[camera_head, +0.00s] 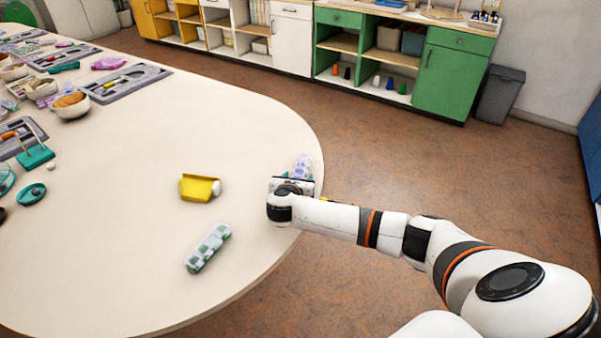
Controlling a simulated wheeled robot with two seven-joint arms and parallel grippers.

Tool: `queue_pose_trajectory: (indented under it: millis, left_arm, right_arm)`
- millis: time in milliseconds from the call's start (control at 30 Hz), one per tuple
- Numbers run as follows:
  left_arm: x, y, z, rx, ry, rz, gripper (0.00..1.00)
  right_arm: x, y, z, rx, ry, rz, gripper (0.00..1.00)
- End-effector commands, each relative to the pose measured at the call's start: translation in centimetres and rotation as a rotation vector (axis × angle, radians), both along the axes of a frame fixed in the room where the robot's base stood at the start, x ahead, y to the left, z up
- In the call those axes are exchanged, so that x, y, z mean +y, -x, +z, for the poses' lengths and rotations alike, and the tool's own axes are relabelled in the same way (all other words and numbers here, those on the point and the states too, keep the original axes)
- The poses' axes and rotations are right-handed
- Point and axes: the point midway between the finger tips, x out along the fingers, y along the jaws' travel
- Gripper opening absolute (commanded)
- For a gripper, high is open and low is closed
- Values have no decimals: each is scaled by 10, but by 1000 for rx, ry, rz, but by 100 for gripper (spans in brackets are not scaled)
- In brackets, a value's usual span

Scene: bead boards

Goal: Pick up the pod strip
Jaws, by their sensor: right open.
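A clear strip with green and whitish segments (208,248), which looks like the pod strip, lies slantwise on the pale table near its front edge. My right gripper (294,182) is open over the table's right edge, up and to the right of that strip and apart from it. A pale purple, clear-looking item (303,166) is just beyond the right gripper, partly hidden by it; I cannot tell whether they touch. The fingertips are too small to make out clearly. My left gripper is out of view.
A yellow open holder (199,188) with a white round end lies between the strip and the middle of the table (150,150). Grey trays (125,84), bowls (71,104) and a teal stand (35,157) crowd the left side. The table's middle is clear.

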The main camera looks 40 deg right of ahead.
Motion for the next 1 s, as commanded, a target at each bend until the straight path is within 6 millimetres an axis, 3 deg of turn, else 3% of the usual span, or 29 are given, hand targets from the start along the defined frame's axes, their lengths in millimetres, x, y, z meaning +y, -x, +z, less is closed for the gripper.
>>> queue_pose_trajectory:
  millis: [67,300,567,1000]
  left_arm:
    - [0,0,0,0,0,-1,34]
    - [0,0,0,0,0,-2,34]
    - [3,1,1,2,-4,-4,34]
    - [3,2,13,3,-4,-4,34]
  right_arm:
    - [0,0,0,0,0,0,53]
    - [0,0,0,0,0,0,18]
    - [0,0,4,-1,0,-1,18]
    - [0,0,83,-3,0,-1,18]
